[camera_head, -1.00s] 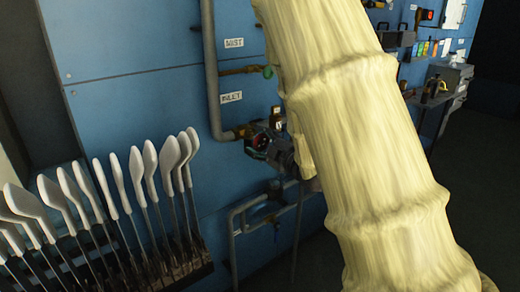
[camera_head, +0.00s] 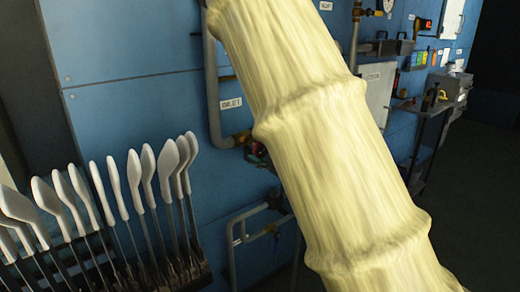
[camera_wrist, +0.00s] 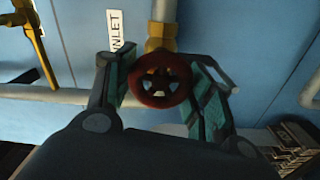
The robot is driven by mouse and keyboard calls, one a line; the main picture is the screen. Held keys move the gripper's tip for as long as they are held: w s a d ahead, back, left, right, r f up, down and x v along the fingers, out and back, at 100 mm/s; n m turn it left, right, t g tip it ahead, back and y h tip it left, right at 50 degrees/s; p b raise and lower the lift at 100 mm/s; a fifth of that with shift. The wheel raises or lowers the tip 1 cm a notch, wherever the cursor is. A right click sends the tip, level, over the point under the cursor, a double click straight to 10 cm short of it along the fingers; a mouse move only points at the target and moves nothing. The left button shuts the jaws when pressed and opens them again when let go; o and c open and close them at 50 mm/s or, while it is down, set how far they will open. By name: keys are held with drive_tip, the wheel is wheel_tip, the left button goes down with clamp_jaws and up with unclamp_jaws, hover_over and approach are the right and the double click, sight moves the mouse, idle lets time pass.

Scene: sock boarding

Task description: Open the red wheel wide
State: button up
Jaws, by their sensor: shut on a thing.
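The red wheel (camera_wrist: 141,84) is a small spoked handwheel, seen face-on in the middle of the wrist view. It sits on a brass valve fitting (camera_wrist: 160,38). My gripper (camera_wrist: 166,77) is shut on the wheel, with one green-padded finger at its left side and one at its right. In the head view my pale, sleeved arm covers the gripper and most of the valve. Only a small dark part of the valve area shows at the arm's left edge.
A blue panel (camera_head: 130,110) carries grey pipes (camera_head: 212,85) and a white label (camera_head: 231,104) beside the valve. A rack of several white sock forms (camera_head: 135,180) stands at the lower left. A small stand (camera_head: 425,108) is at the right. Dark floor lies open at the far right.

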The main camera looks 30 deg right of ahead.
drive_tip(key=o, duration=1)
drive_tip(key=shift+o, duration=0.2)
drive_tip(key=s, duration=0.7)
drive_tip(key=shift+s+d, duration=0.25)
drive_tip(key=shift+d, duration=0.05)
drive_tip(key=shift+f, duration=0.1)
